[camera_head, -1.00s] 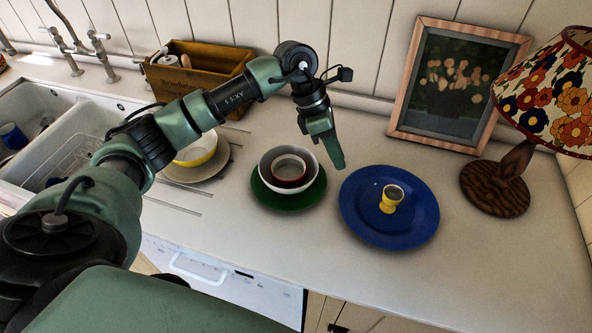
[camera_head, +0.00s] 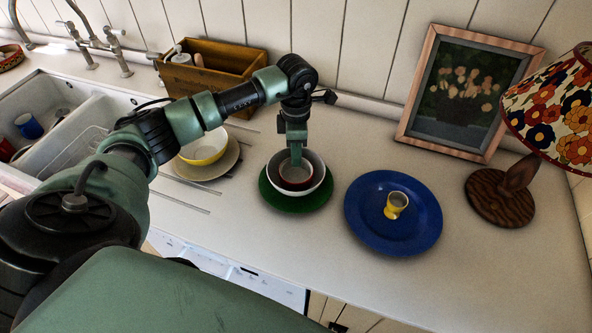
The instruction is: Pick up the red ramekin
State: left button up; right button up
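The red ramekin (camera_head: 297,180), red outside with a pale grey inside, sits in a white bowl (camera_head: 318,166). The bowl stands on a green plate (camera_head: 310,203) on the counter. My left gripper (camera_head: 296,158) points down with its fingertips at the far rim of the ramekin, overlapping it in the view. I cannot tell whether the fingers touch the ramekin or how far apart they are. My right gripper is not in view.
A blue plate (camera_head: 420,234) with a yellow egg cup (camera_head: 396,204) is to the right. A yellow bowl (camera_head: 205,149) on a beige plate (camera_head: 228,163), a wooden box (camera_head: 225,60), a lamp (camera_head: 501,195) and a framed picture (camera_head: 451,127) surround it. The front right counter is clear.

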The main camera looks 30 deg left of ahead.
pick_arm(q)
grip_shut()
dwell(1.4)
